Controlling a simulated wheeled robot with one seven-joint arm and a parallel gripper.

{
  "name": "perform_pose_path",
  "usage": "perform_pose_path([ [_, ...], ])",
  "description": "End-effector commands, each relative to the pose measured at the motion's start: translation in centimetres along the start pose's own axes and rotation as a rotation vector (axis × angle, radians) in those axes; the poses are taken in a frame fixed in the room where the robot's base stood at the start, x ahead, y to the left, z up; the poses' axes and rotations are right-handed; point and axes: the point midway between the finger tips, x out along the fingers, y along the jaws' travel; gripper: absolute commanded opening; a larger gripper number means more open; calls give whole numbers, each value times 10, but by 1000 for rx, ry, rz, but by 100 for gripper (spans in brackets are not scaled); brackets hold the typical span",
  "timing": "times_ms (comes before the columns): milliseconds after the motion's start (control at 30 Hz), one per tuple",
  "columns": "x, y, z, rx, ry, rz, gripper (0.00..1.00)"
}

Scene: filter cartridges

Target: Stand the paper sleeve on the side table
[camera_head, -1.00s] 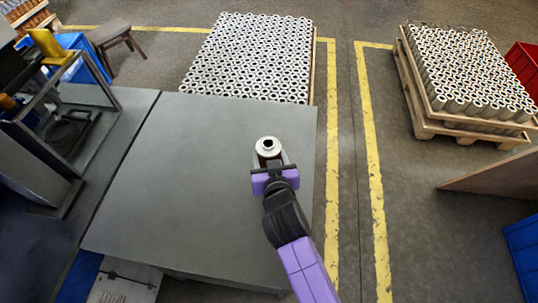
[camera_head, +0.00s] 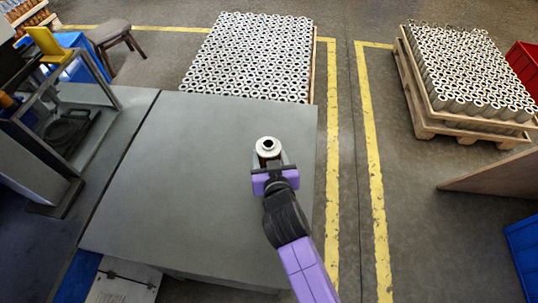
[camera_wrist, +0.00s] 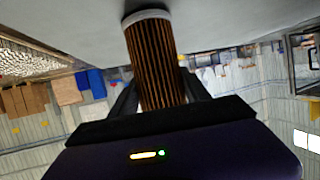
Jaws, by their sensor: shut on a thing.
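The paper sleeve (camera_head: 268,145) is a short upright cylinder with a pale ring-shaped end cap and a dark central hole. In the wrist view, the paper sleeve (camera_wrist: 153,55) shows brown pleats and a pale cap at its far end, against the grey surface. My gripper (camera_head: 270,165) is shut on the sleeve, with a finger on either side of its body. The sleeve is over the right part of the grey side table (camera_head: 180,180). Its base is hidden in the head view, and I cannot tell for sure whether it touches the top.
Most of the grey tabletop is clear. A dark machine frame (camera_head: 65,150) stands at the left. Pallets of metal cylinders stand behind the table (camera_head: 250,55) and at the far right (camera_head: 468,75). A blue crate (camera_head: 523,245) is at the right edge.

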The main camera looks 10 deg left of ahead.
Motion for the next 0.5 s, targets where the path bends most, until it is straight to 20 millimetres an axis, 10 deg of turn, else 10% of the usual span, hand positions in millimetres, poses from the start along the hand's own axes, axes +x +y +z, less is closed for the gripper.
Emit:
perform_pose_path([
  [267, 2, 0, 4, 0, 1, 0, 9],
  [300, 2, 0, 4, 0, 1, 0, 59],
  [500, 1, 0, 3, 0, 0, 0, 80],
])
